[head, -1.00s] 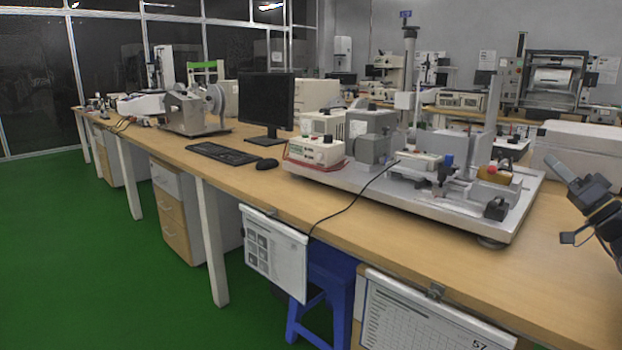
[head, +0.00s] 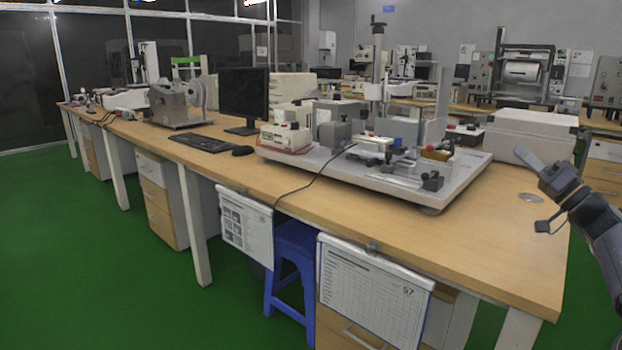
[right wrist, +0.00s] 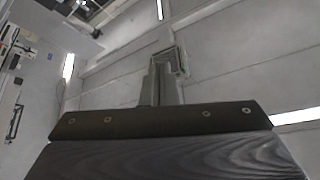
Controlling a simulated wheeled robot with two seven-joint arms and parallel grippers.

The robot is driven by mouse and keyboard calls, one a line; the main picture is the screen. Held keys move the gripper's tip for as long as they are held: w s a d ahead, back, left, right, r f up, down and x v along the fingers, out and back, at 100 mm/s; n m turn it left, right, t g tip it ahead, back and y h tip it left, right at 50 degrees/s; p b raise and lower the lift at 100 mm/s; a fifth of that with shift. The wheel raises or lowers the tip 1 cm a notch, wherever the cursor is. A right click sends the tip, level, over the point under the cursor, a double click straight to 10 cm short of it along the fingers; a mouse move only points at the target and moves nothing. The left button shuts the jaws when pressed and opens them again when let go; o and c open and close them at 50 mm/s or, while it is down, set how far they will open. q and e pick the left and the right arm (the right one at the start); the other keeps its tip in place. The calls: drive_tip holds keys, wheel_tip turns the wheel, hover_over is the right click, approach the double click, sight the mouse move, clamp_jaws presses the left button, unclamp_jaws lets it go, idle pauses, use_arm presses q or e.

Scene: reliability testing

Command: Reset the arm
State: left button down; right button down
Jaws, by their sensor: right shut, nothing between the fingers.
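My right gripper (head: 530,160) is at the right edge of the head view, raised beside the right end of the wooden bench (head: 490,240). Its fingers are together and hold nothing. It points up and to the left, apart from the things on the bench. In the right wrist view the closed fingers (right wrist: 167,65) stand in the middle, against a pale ceiling or wall with light strips. My left gripper is not in view.
A test rig on a metal plate (head: 385,180) stands on the bench, with a white box (head: 530,135) behind it. A monitor (head: 244,93) and keyboard (head: 200,143) are farther left. A blue stool (head: 292,262) is under the bench. Green floor (head: 90,270) is clear at left.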

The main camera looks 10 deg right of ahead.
drive_tip(key=a+f+g+y, duration=0.1)
drive_tip(key=a+g, duration=0.4)
drive_tip(key=a, duration=1)
drive_tip(key=s+a+f+g+h, duration=0.1)
drive_tip(key=s+a+f+g, duration=0.25)
drive_tip(key=a, duration=0.35)
drive_tip(key=s+a+f+g, duration=0.2)
drive_tip(key=s+a+f, duration=0.15)
drive_tip(key=a, duration=0.25)
drive_tip(key=s+a+f+g+h+p, duration=0.1)
drive_tip(key=s+a+f+g+h, duration=0.2)
drive_tip(key=s+f, duration=0.95)
drive_tip(key=s+a+f+g+h, duration=0.25)
drive_tip(key=s+a+f, duration=0.25)
drive_tip(key=s+f, duration=0.8)
wheel_tip(320, 180, up, 39)
drive_tip(key=s+p, duration=0.2)
drive_tip(key=p, duration=3.3)
drive_tip(key=shift+s+a+p, duration=0.15)
drive_tip(key=shift+s+p, duration=0.2)
drive_tip(key=shift+p, duration=0.05)
drive_tip(key=shift+f+h, duration=0.1)
drive_tip(key=shift+h, duration=0.15)
drive_tip(key=shift+t, duration=0.3)
